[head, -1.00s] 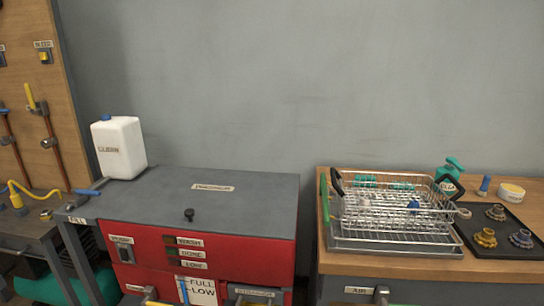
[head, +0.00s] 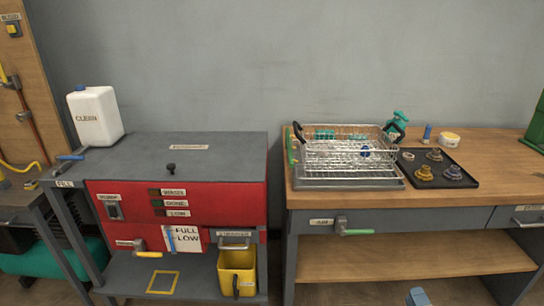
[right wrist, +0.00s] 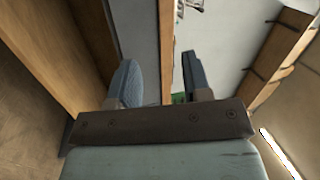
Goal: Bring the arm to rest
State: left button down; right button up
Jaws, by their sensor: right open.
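My right gripper (head: 418,298) shows only as a small blue-grey tip at the bottom edge of the head view, below and in front of the wooden bench (head: 420,262). In the right wrist view my right gripper (right wrist: 160,85) has its two blue-grey fingers spread apart, with nothing between them. It is open and empty. My left gripper is in neither view.
The bench carries a wire basket (head: 345,155) and a black tray (head: 466,181) with several fittings. A red-fronted machine (head: 230,203) stands left, with a white jug (head: 95,117) on top and a yellow bucket (head: 236,273) below. Blue and green handles stick out in front.

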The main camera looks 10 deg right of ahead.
jog(key=d+r+n+y, duration=0.2)
jog(key=d+r, duration=0.1)
jog(key=s+a+f+n+g+y, duration=0.25)
jog(key=s+a+n+g, duration=0.35)
jog(key=a+n, duration=0.55)
jog(key=s+a+f+n+g+y, duration=0.1)
jog(key=s+a+f+n+g, duration=0.35)
jog(key=s+a+n, duration=0.5)
jog(key=w+a+r+m, duration=0.1)
jog(key=w+a+m, duration=0.2)
jog(key=a, duration=0.8)
pick_arm(q)
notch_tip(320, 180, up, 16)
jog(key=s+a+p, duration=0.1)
jog(key=p, duration=1.9)
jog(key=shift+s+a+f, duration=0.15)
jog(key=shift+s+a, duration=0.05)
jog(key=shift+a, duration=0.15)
pick_arm(e)
notch_tip(320, 180, up, 16)
jog(key=t, duration=0.1)
jog(key=shift+s+d+r, duration=0.2)
jog(key=shift+s+d, duration=0.05)
jog(key=shift+s, duration=0.2)
